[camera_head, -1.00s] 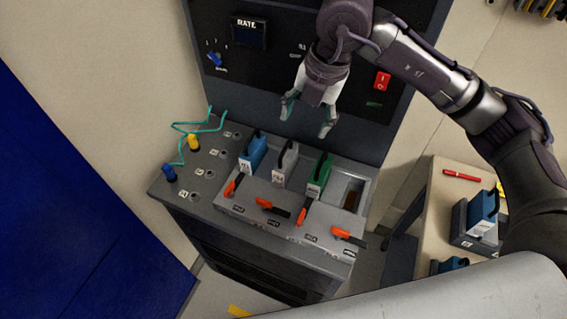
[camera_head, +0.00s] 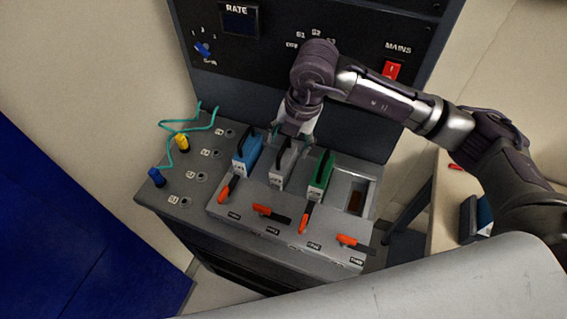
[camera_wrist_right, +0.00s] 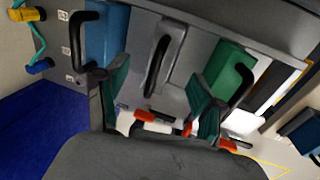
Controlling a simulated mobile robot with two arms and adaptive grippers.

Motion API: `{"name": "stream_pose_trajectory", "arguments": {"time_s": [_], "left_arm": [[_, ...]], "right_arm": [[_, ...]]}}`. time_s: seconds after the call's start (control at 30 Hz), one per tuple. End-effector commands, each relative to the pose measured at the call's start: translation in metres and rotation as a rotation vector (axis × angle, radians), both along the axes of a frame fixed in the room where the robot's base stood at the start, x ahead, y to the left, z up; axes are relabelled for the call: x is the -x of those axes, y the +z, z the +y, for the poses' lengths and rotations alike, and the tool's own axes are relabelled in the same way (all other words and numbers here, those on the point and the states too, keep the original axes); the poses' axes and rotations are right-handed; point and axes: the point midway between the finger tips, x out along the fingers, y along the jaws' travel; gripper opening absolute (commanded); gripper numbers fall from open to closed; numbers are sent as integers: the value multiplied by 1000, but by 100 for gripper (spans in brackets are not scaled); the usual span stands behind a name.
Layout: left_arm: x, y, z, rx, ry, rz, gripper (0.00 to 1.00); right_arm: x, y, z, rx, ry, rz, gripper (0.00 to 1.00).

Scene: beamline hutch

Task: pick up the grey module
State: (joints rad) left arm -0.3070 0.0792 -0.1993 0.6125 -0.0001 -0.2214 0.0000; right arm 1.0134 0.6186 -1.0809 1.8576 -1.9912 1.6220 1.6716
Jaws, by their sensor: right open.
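The grey module (camera_head: 283,168) stands in the sloped panel of the console, between the blue module (camera_head: 246,155) and the green module (camera_head: 320,175). My right gripper (camera_head: 291,134) is just above and behind it, pointing down, and partly hides its top. In the right wrist view, the gripper (camera_wrist_right: 157,96) is open, with one finger on each side of the grey module's (camera_wrist_right: 176,55) black handle. Nothing is held; I cannot tell whether the fingers touch the module. My left gripper is not in view.
Orange-handled levers (camera_head: 268,212) sit in front of the modules. An empty slot (camera_head: 355,195) is right of the green module. Blue (camera_head: 157,178) and yellow (camera_head: 182,144) plugs with a teal cable are at left. A side table (camera_head: 447,210) stands at right.

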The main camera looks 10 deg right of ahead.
Motion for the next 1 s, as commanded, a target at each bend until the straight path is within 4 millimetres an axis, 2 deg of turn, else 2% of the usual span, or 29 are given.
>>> {"name": "stream_pose_trajectory", "arguments": {"time_s": [0.1,0.2,0.37,0.6,1.0], "left_arm": [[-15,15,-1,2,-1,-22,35],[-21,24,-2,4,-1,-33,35],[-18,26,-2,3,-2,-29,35],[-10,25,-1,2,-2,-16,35],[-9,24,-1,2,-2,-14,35]], "right_arm": [[1,-12,2,2,1,7,69],[0,-28,5,1,1,5,69],[-2,-46,7,1,0,3,69],[-3,-48,7,0,1,1,69],[-3,-48,7,0,1,1,2]]}}
